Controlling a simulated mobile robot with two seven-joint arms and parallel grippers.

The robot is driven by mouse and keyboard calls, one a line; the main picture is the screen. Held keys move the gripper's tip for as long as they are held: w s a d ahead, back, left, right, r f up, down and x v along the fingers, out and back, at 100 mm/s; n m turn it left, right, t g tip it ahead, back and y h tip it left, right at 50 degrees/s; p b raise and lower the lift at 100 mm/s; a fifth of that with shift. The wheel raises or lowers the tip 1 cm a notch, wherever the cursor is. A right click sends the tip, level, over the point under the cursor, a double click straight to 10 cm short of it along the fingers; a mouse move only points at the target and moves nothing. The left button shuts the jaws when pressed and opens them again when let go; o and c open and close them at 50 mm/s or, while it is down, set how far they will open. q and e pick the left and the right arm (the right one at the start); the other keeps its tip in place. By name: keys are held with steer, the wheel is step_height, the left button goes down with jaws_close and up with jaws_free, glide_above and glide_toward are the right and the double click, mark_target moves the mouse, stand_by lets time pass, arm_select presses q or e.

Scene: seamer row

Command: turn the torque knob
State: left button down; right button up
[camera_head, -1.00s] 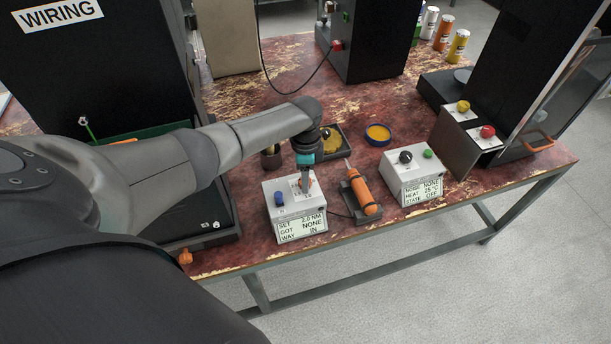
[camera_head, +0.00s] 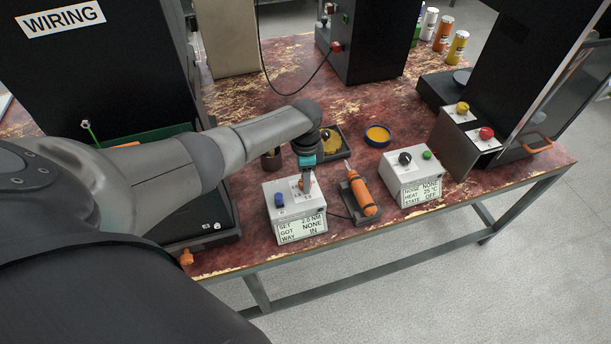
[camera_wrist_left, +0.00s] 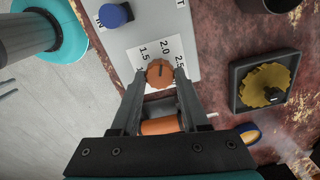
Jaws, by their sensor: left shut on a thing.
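The torque knob (camera_wrist_left: 159,73) is orange with a dark pointer line and sits on a white box (camera_head: 293,236). The wrist view shows printed marks 1.5, 2.0 and 2.5 around it, with the pointer near 2.0. My left gripper (camera_head: 305,186), also in the left wrist view (camera_wrist_left: 158,78), is shut on the knob, one finger on each side. The box's display (camera_head: 301,228) reads SET 2.0 NM, GOT NONE, WAY IN. A blue knob (camera_head: 279,199) is on the same box; it also shows in the wrist view (camera_wrist_left: 115,15). My right gripper is not in view.
An orange screwdriver (camera_head: 362,195) lies in a dark holder right of the box. A second white box (camera_head: 408,180) with black and green knobs stands farther right. A dark tray (camera_head: 343,153) and a blue-rimmed dish (camera_head: 378,136) are behind.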

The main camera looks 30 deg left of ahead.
arm_select(q)
steer(key=n+p, duration=0.2)
steer(key=n, duration=0.3)
steer(key=shift+r, duration=0.1)
steer(key=n+p, duration=0.1)
steer(key=n, duration=0.4)
steer(key=shift+p, duration=0.4)
steer(key=shift+n, duration=0.3)
steer(key=shift+c, duration=2.1)
jaws_free()
